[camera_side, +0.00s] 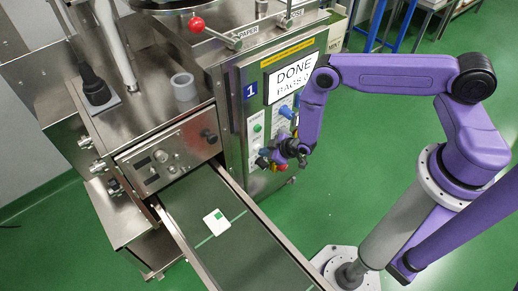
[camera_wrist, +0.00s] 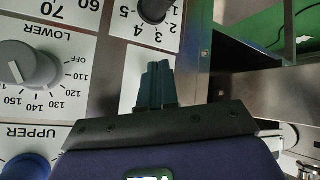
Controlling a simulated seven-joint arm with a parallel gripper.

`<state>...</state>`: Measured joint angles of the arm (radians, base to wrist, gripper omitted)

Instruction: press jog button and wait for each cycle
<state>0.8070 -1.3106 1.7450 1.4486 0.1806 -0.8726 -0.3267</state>
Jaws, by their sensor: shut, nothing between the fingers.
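The packing machine's front panel (camera_side: 256,165) faces my arm in the side view. Its screen (camera_side: 291,77) reads "DONE" with a "BAGS" line partly hidden by my arm. My gripper (camera_side: 276,160) is close to the lower panel, among small coloured controls. In the wrist view my gripper (camera_wrist: 158,72) is shut and empty, its dark fingertips over a white label plate. I cannot tell whether they touch it, and a jog button cannot be made out there. A green button (camera_side: 257,128) and a yellow-red control (camera_side: 262,163) show on the panel. A teabag (camera_side: 216,222) with a green tag lies on the conveyor.
The dark conveyor (camera_side: 190,205) runs down between metal rails. A red ball-ended lever (camera_side: 197,25) is on top of the machine. In the wrist view a grey "LOWER" dial (camera_wrist: 28,66), a blue knob (camera_wrist: 27,166) and a black knob (camera_wrist: 153,10) surround the fingers.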

